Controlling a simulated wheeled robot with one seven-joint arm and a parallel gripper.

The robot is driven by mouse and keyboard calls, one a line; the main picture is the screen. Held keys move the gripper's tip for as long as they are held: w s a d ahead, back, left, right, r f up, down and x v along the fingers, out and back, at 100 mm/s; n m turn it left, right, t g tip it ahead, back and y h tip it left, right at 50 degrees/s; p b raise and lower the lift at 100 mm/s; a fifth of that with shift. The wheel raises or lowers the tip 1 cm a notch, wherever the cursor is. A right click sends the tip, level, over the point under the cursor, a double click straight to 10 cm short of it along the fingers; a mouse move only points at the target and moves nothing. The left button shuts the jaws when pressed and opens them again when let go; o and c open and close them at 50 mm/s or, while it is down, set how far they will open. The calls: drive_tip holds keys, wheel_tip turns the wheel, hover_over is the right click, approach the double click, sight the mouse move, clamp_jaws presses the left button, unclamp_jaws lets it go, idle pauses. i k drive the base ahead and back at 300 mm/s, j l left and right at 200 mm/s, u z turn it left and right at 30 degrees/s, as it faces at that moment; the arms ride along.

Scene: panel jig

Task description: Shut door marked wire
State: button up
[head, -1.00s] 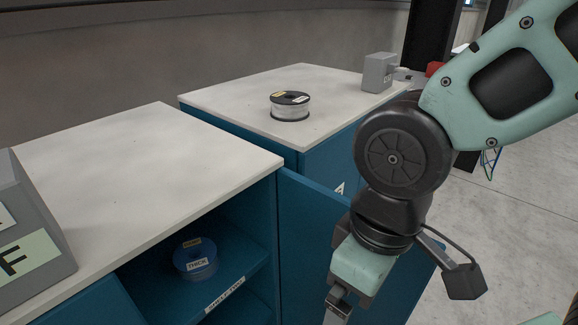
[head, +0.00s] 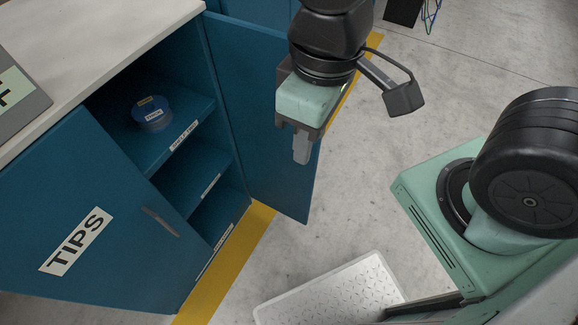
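A blue cabinet door (head: 258,110) on the right of the cabinet stands wide open. Its inner face is toward me, and no "wire" mark shows on it. My gripper (head: 302,150) points down and overlaps the outer part of the open door in the head view. I cannot tell whether it touches the door. Its fingers are seen edge-on, so their gap is hidden. Nothing shows held in it.
Behind the open door are shelves (head: 172,150) with a blue spool (head: 152,112) on the top one. A grey sign block (head: 15,105) sits on the white top (head: 110,35). A yellow floor stripe (head: 225,270) runs along the cabinet. Grey floor (head: 365,190) is clear right of the door.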

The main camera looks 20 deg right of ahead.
sight(247, 55)
drive_tip(key=k+u, duration=0.2)
drive_tip(key=u, duration=1.2)
drive_tip(key=k+l+u, duration=0.2)
drive_tip(key=l, duration=0.2)
drive_tip(key=l+u, duration=0.2)
drive_tip(key=l, duration=0.25)
drive_tip(key=k+l+u, duration=0.1)
drive_tip(key=l+u, duration=0.15)
drive_tip(key=k+l+u, duration=0.2)
drive_tip(key=l, duration=0.25)
drive_tip(key=k+l, duration=0.2)
drive_tip(key=l, duration=0.2)
drive_tip(key=k+l, duration=0.2)
drive_tip(key=l, duration=0.2)
drive_tip(key=k+l, duration=0.2)
drive_tip(key=l, duration=0.2)
drive_tip(key=k+l, duration=0.2)
drive_tip(key=l, duration=0.15)
drive_tip(key=k+l, duration=0.2)
drive_tip(key=l, duration=0.2)
